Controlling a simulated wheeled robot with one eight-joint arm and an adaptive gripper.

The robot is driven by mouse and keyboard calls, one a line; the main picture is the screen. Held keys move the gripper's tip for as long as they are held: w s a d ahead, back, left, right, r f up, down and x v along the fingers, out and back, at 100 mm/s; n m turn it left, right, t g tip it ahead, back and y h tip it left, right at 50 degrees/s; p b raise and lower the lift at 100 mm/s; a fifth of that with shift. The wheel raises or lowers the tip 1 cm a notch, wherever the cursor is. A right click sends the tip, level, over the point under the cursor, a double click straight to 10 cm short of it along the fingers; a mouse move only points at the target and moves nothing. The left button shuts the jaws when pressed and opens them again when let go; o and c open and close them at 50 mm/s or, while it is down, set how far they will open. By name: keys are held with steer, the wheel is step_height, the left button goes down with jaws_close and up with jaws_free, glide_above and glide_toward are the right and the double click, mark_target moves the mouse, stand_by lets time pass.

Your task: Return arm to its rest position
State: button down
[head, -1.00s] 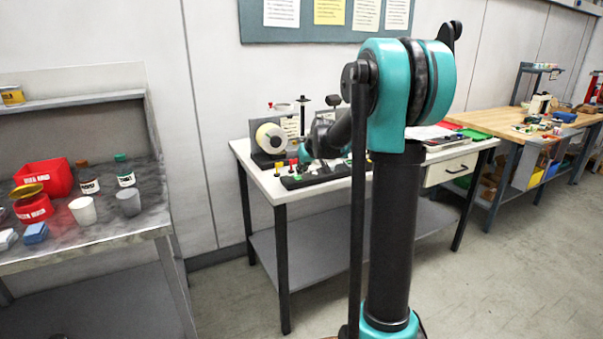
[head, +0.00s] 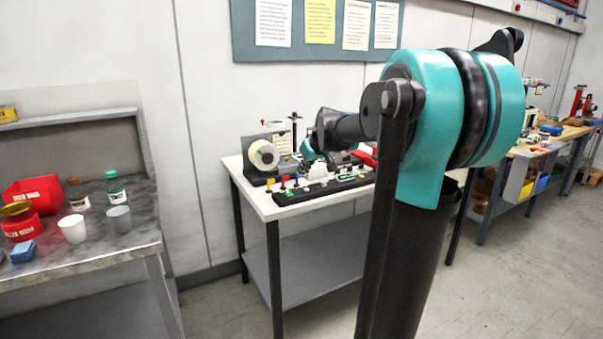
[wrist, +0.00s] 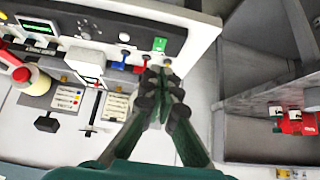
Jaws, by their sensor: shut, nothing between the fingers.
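My arm fills the right half of the head view, with its teal elbow high and its forearm reaching back toward the white table (head: 290,212). My gripper (wrist: 160,72) shows in the wrist view, its two fingers together with nothing between them. It is over the black control panel (wrist: 140,30), close to the blue and red knobs; whether it touches them I cannot tell. In the head view the gripper is largely hidden behind my arm. The label rewinder's roll (head: 264,155) stands at the table's left end, behind the control panel (head: 318,190).
On the left, a metal bench (head: 120,245) holds a red bin (head: 36,190), a red container (head: 22,225), bottles and cups (head: 73,229). A notice board (head: 300,30) hangs on the wall. A wooden bench (head: 570,133) stands at the right. The floor between is open.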

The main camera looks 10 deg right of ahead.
steer(key=shift+f, duration=0.1)
steer(key=s+f+m+g, duration=0.1)
steer(key=s+f, duration=0.7)
steer(key=s, duration=0.3)
steer(key=s+d+f+m+g+h, duration=0.1)
steer(key=s+f, duration=0.7)
steer(key=s, duration=0.3)
steer(key=s+f+m+g+h, duration=0.1)
steer(key=s+f, duration=0.7)
steer(key=s, duration=0.3)
steer(key=shift+d+f+m, duration=0.3)
steer(key=shift+d, duration=0.05)
